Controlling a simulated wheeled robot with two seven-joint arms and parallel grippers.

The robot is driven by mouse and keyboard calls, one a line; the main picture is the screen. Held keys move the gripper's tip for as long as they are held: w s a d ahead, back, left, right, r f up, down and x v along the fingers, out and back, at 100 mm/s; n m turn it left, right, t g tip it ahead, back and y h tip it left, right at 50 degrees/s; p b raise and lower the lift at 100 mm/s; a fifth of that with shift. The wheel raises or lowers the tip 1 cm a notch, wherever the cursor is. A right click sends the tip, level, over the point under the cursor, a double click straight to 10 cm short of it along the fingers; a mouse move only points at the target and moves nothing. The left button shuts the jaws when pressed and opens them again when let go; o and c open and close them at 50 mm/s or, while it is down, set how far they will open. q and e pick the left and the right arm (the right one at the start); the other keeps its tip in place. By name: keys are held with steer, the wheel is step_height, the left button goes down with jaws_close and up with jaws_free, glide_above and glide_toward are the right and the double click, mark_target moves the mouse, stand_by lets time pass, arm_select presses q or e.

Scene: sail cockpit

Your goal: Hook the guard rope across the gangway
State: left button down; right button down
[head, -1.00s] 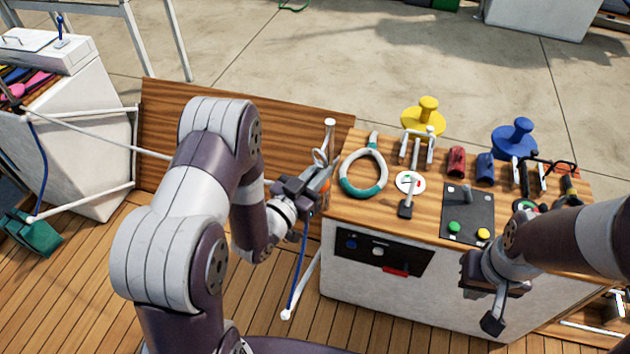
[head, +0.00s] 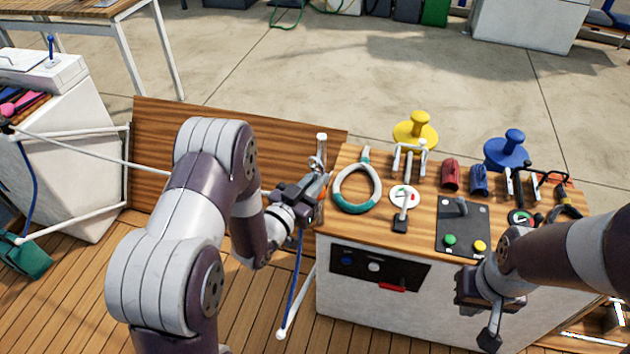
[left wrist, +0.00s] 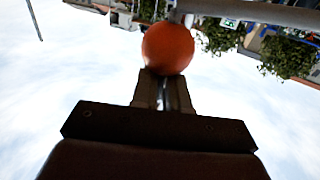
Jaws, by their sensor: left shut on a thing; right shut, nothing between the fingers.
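My left gripper (head: 321,183) is at the white post (head: 322,146) beside the wooden console, near its metal ring. In the left wrist view its fingers (left wrist: 166,88) are shut at an orange ball (left wrist: 168,48), which sits at the fingertips and hides what lies behind it. A blue rope (head: 298,272) hangs below the gripper towards the foot of the white rail. Whether the ball touches the post or ring cannot be told. A pale rope line (head: 95,150) runs across the gangway from the left rail. My right gripper (head: 489,336) is shut and empty in front of the console.
The console (head: 375,225) carries a teal-and-white rope ring (head: 357,187), levers, buttons and red and blue fittings. Yellow (head: 415,133) and blue (head: 508,152) mushroom-shaped fittings stand behind it. A brown wooden panel (head: 240,125) stands behind the left arm.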

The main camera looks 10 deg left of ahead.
arm_select(q)
steer(key=c, duration=1.1)
jaws_free()
steer(key=shift+o, duration=0.2)
